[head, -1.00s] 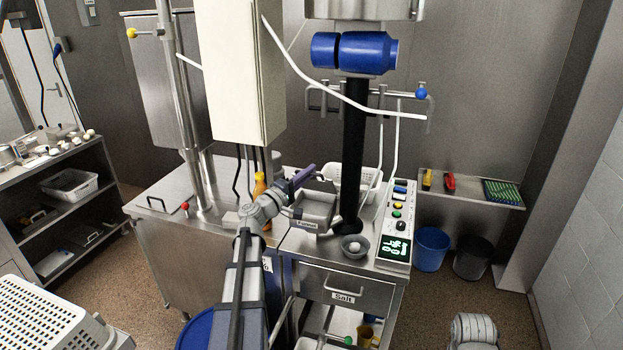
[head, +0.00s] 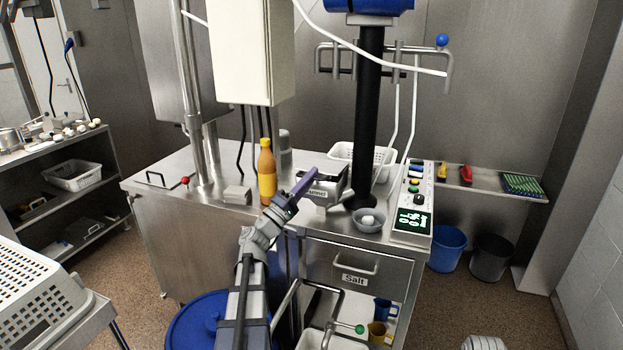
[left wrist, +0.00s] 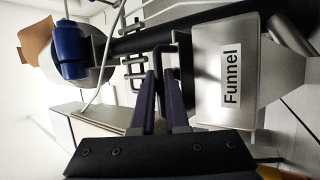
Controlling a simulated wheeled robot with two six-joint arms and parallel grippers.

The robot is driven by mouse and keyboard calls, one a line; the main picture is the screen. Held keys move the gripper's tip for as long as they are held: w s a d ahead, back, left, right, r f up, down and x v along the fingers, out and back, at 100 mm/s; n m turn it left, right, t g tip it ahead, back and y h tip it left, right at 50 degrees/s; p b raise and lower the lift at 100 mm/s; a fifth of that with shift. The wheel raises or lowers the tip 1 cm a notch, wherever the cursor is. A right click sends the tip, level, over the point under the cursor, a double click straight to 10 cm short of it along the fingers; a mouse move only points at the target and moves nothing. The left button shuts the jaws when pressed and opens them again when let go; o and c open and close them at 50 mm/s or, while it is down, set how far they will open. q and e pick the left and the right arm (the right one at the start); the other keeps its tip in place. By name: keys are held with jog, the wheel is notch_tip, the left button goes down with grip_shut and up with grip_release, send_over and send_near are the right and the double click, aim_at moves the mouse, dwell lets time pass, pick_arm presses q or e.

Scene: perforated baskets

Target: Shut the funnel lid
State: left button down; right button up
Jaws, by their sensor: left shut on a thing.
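The funnel (head: 334,190) is a small metal box on the steel counter, with a "Funnel" label on its front. In the left wrist view its labelled grey face (left wrist: 208,85) fills the right side. My left gripper (head: 312,174) has dark purple fingers and is at the funnel's upper left. In the left wrist view the fingers (left wrist: 163,75) are shut on a thin dark bent handle (left wrist: 160,48) beside the labelled face. The fingers partly hide the handle and the funnel's left side. How far the lid is open is hard to tell.
An orange bottle (head: 267,175) stands just left of the gripper. A small bowl (head: 368,220) and a control panel (head: 412,205) are to the right. A white basket (head: 362,160) and a black column (head: 369,110) stand close behind. A "Salt" drawer (head: 355,270) is below.

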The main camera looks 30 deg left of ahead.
pick_arm(q)
jog(key=shift+s+f+b, duration=0.1)
jog(key=shift+f+b, duration=0.9)
jog(key=shift+f, duration=0.55)
jog(key=c, duration=1.2)
grip_release()
jog(key=shift+s+f, duration=0.2)
jog(key=shift+s, duration=0.1)
jog(key=b+v, duration=0.3)
jog(key=v, duration=0.4)
jog(key=shift+b, duration=0.3)
